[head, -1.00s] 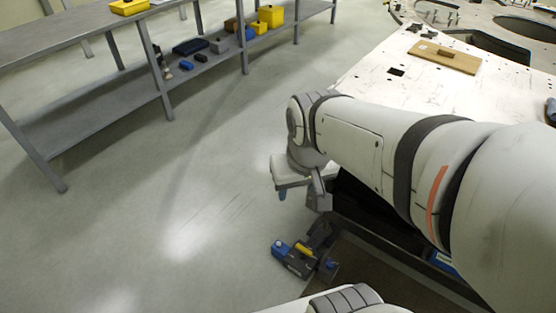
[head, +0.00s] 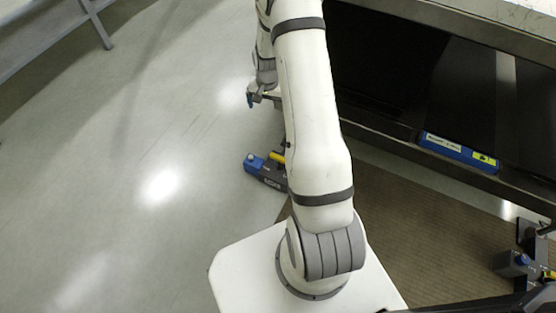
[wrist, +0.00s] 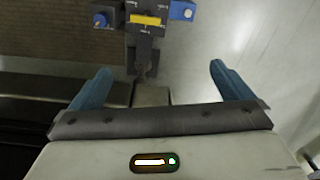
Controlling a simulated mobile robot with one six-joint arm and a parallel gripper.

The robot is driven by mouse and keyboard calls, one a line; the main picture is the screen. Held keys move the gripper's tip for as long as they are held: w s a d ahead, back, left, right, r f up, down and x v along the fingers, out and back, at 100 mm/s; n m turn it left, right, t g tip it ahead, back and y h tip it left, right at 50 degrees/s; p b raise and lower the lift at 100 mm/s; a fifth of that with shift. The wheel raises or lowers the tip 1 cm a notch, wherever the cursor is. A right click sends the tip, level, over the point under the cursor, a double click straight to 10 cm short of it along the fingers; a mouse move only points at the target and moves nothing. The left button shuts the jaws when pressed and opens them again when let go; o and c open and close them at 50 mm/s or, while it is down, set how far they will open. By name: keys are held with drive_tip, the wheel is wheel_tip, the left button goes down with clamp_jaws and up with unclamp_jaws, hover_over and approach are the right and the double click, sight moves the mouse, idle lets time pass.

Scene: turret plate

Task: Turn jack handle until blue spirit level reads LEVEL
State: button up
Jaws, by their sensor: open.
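The blue spirit level (head: 458,151) lies along the dark frame beam at right in the head view. It has a white label and a yellow patch; its reading is too small to make out. A dark jack (head: 268,181) with a blue end and a yellow bar stands on the floor, partly hidden behind my arm. It also shows at the top of the wrist view (wrist: 144,42), with blue parts on both sides; I cannot tell which part is the handle. My gripper (wrist: 160,69) is open and empty, its blue fingers apart, with the jack beyond them.
The dark beam (head: 390,133) runs beside my arm. A brown mat (head: 420,220) covers the floor below the beam. Open grey floor lies at left; a bench leg (head: 95,25) shows at top left.

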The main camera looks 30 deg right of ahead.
sight(280, 157)
drive_tip(key=d+f+m+b, duration=0.1)
drive_tip(key=f+b, duration=0.1)
drive_tip(key=f, duration=0.6)
drive_tip(key=d+f+b, duration=0.1)
drive_tip(key=f+b, duration=0.1)
drive_tip(key=f, duration=0.7)
drive_tip(key=d+f+m+b, duration=0.1)
drive_tip(key=d+f+b, duration=0.1)
drive_tip(key=f, duration=0.6)
drive_tip(key=shift+s+f+m+g, duration=0.3)
drive_tip(key=shift+f, duration=0.1)
wheel_tip(280, 157, down, 8)
drive_tip(key=b, duration=0.3)
drive_tip(key=shift+r, duration=0.1)
drive_tip(key=c, duration=0.9)
drive_tip(key=shift+o, duration=0.2)
drive_tip(key=n, duration=1.1)
drive_tip(key=shift+n+b, duration=0.3)
